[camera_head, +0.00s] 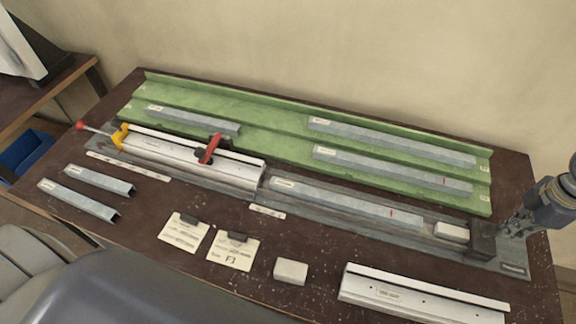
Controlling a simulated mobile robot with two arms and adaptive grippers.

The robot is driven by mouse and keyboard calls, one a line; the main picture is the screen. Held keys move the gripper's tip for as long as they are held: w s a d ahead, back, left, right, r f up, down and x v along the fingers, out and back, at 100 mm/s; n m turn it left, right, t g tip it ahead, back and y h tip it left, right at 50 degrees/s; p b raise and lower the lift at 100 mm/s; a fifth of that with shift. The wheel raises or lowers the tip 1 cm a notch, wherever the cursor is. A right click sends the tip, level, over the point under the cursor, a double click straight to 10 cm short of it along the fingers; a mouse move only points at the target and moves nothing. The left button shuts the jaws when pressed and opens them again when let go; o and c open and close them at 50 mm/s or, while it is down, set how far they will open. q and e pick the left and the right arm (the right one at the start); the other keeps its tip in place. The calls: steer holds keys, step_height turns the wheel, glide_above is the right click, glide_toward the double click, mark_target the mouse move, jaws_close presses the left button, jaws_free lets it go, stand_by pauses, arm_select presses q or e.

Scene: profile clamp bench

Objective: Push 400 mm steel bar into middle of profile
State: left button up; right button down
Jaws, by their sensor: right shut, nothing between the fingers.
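A pale aluminium profile (190,160) lies in a grey fixture at the left middle of the bench, under a red clamp lever (210,149). A grey steel bar (340,202) with a red mark near its right end lies in line with the profile. Its left end is close to the profile's right end; I cannot tell if it is inside. Its label is too small to read, so its length is unclear. My right gripper (507,231) is shut and empty at the bench's right end, beside a dark block (482,239). My left gripper is out of view.
A green rack (270,133) at the back holds several grey bars (390,171). Two short bars (78,200) lie front left. Note cards (232,250), a whitish block (290,271) and another profile (420,297) lie along the front. A pale block (452,231) sits between bar and dark block.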

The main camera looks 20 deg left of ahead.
steer(key=p, duration=0.2)
glide_above(459, 232)
steer(key=shift+s+a, duration=0.1)
steer(key=shift+a, duration=3.05)
steer(key=shift+s+a, duration=0.1)
steer(key=shift+a, duration=4.25)
steer(key=shift+s+a+b, duration=0.15)
steer(key=shift+a+b, duration=0.15)
steer(key=shift+a, duration=2.55)
steer(key=shift+s+a+b, duration=0.1)
steer(key=shift+a+b, duration=0.6)
steer(key=shift+a, duration=2.4)
steer(key=shift+s+a+b, duration=0.15)
steer(key=shift+a+b, duration=0.7)
steer(key=shift+a, duration=2)
steer(key=shift+a+b, duration=1.05)
steer(key=shift+a, duration=2.4)
